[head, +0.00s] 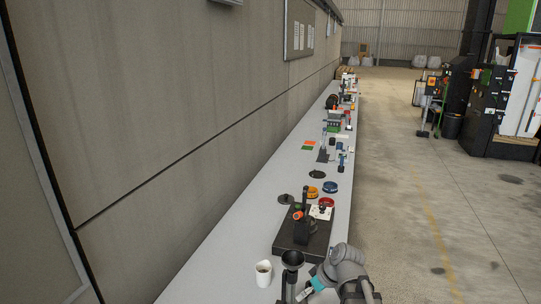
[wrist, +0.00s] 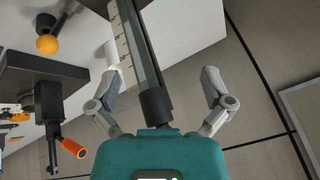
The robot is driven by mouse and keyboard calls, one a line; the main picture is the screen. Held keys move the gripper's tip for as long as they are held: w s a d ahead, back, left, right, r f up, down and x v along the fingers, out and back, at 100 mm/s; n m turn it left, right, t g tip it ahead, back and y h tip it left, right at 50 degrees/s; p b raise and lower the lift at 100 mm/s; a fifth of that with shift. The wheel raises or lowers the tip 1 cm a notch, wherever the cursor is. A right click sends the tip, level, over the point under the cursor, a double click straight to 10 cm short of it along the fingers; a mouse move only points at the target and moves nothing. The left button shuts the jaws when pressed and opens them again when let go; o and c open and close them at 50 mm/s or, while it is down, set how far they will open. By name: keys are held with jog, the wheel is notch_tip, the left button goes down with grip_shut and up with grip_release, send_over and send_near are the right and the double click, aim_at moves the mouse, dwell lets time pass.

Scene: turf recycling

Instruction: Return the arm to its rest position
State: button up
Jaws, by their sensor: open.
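My gripper (head: 304,294) is at the near end of the long bench, low in the head view, beside a black funnel-topped stand (head: 292,260). In the wrist view my gripper (wrist: 160,70) has its two grey fingers spread wide apart. A dark post with a scale strip (wrist: 143,60) runs between the fingers in that picture. I cannot tell whether it touches them. Nothing is seen clamped by the fingertips. My arm is bent at the bottom of the head view, partly cut off by the frame edge.
The grey bench (head: 238,258) runs along the wall (head: 170,110). A white cup (head: 263,274) stands left of the funnel stand. A black base with an orange-handled device (head: 303,228) is just behind. Coloured rings and several tools lie farther along. Open floor (head: 410,200) is on the right.

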jog(key=s+d+m+g+h+p, duration=0.1)
jog(key=s+d+m+h+p, duration=0.1)
jog(key=s+d+m+h, duration=0.3)
jog(key=d+m, duration=0.1)
jog(key=m, duration=0.2)
jog(key=shift+g+h, duration=0.3)
jog(key=shift+h, duration=0.1)
jog(key=shift+d, duration=0.1)
